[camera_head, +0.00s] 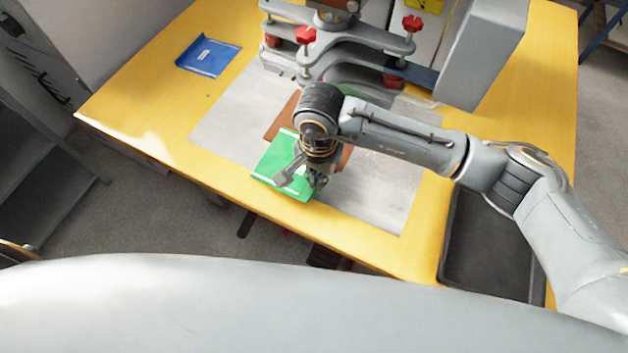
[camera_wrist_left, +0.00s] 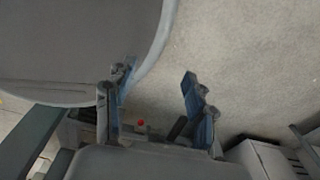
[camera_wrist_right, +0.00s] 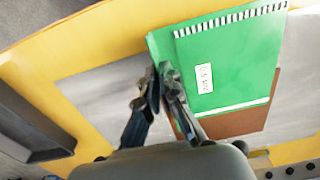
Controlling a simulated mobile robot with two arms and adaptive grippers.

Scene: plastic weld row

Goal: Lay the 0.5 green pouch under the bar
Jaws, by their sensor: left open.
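The green pouch (camera_head: 276,160) is flat, with a white label that seems to read 0.5; it is over the front of the grey mat and a brown sheet. It also shows in the right wrist view (camera_wrist_right: 235,70). My right gripper (camera_head: 316,182) is at the pouch's edge, its fingertips (camera_wrist_right: 160,72) close together and apparently pinching that edge. My left gripper (camera_wrist_left: 158,85) is open and empty above the floor, outside the head view. The grey bar (camera_head: 350,48) of the press, with red knobs, stands at the back of the table.
A blue pouch (camera_head: 208,56) lies at the back left of the yellow table (camera_head: 140,105). The brown sheet (camera_head: 283,112) lies partly under my right arm. A dark tray (camera_head: 490,250) is at the right front. A grey box (camera_head: 480,50) stands right of the press.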

